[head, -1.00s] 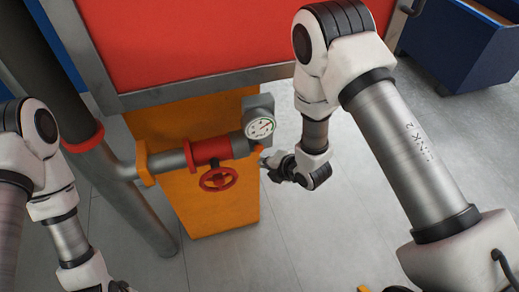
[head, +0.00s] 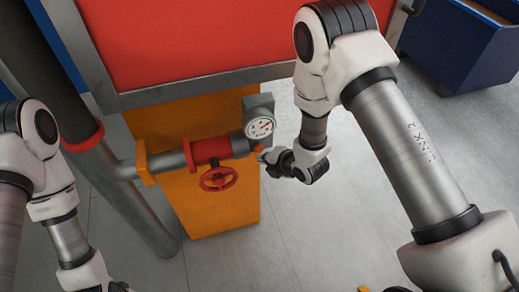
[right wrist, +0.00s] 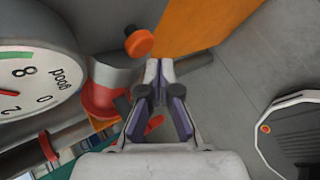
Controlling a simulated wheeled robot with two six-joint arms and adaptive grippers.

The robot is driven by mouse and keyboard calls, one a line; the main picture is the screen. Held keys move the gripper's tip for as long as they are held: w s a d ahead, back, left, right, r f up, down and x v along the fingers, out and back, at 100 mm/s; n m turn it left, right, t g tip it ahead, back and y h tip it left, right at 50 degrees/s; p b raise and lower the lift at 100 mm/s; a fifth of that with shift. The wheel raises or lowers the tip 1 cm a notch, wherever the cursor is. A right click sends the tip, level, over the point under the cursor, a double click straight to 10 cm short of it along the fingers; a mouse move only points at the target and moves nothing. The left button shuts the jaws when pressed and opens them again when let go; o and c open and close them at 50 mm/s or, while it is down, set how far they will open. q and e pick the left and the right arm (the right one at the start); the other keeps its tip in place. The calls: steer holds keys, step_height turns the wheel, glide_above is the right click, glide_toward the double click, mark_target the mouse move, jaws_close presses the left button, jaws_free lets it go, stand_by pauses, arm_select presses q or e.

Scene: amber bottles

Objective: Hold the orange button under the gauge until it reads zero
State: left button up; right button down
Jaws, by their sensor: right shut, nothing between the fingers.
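The gauge (head: 261,127) is a round white dial on a grey block at the pipe's right end. It shows large and cut off in the right wrist view (right wrist: 28,75), with a red needle; its exact reading I cannot tell. The orange button (head: 257,149) sits just below the gauge; it shows in the right wrist view (right wrist: 139,41) as a round orange cap. My right gripper (head: 265,157) is shut and empty, close by the button. In the right wrist view its fingertips (right wrist: 159,66) appear a little apart from the cap. My left gripper is outside the picture.
A red valve handwheel (head: 219,179) and red pipe fitting (head: 209,150) stand left of the button, before an orange panel (head: 220,212). A dark pipe (head: 115,190) runs down at left. A blue bin (head: 460,45) stands at the upper right. Grey floor is free at right.

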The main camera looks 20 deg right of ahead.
steer(key=shift+w, duration=0.1)
stand_by(0.5)
steer(key=shift+w, duration=0.35)
steer(key=shift+w+b, duration=0.4)
steer(key=shift+w, duration=0.1)
stand_by(1.7)
stand_by(1.8)
steer(key=shift+s, duration=0.95)
steer(key=shift+s+d+b, duration=0.1)
steer(key=shift+s+b, duration=0.4)
steer(key=shift+s, duration=2)
